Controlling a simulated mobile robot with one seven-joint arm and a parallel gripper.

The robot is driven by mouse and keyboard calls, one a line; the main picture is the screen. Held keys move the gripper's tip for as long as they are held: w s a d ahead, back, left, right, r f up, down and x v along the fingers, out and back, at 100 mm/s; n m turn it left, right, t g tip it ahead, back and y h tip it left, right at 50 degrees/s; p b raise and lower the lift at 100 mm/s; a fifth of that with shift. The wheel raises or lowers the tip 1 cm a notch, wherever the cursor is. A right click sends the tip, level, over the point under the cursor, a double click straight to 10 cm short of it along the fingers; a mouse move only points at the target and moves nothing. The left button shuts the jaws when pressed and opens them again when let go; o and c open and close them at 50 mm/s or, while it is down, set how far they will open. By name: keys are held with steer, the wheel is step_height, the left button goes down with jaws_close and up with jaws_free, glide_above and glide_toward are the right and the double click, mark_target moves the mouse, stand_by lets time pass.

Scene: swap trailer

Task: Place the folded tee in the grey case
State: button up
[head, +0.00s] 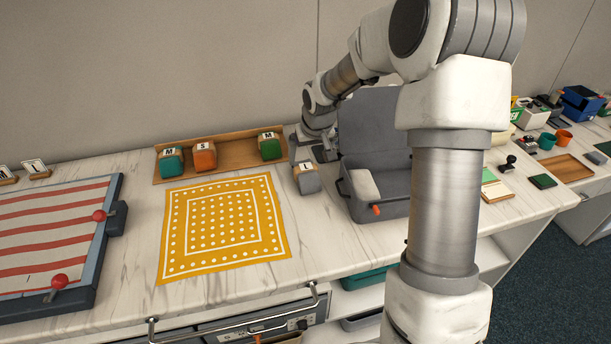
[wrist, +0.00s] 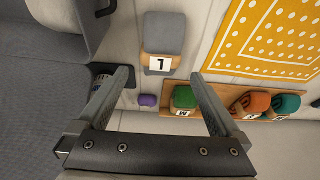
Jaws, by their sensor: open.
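A folded grey tee with an L label (head: 306,180) lies on the white counter, just left of the grey case (head: 375,125). In the wrist view my gripper (wrist: 158,75) is open and empty, with the grey tee (wrist: 164,35) beyond the fingertips. The grey case (wrist: 35,90) fills the left of that view.
A wooden tray (head: 225,152) at the back holds teal, orange and green folded tees. A yellow dotted cloth (head: 222,226) lies in front of it. A small purple object (wrist: 148,100) shows in the wrist view. A striped board (head: 60,235) is at the left.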

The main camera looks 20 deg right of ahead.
mark_target(307, 170)
steer(key=x, duration=0.3)
steer(key=shift+s+b+x, duration=0.2)
steer(key=shift+b+x, duration=0.05)
steer(key=shift+x, duration=1.1)
steer(key=shift+s+b+x, duration=0.15)
steer(key=shift+b+x, duration=0.1)
steer(key=shift+x, duration=1.15)
steer(key=shift+f, duration=0.15)
steer(key=shift+c, duration=0.3)
steer(key=c, duration=1.4)
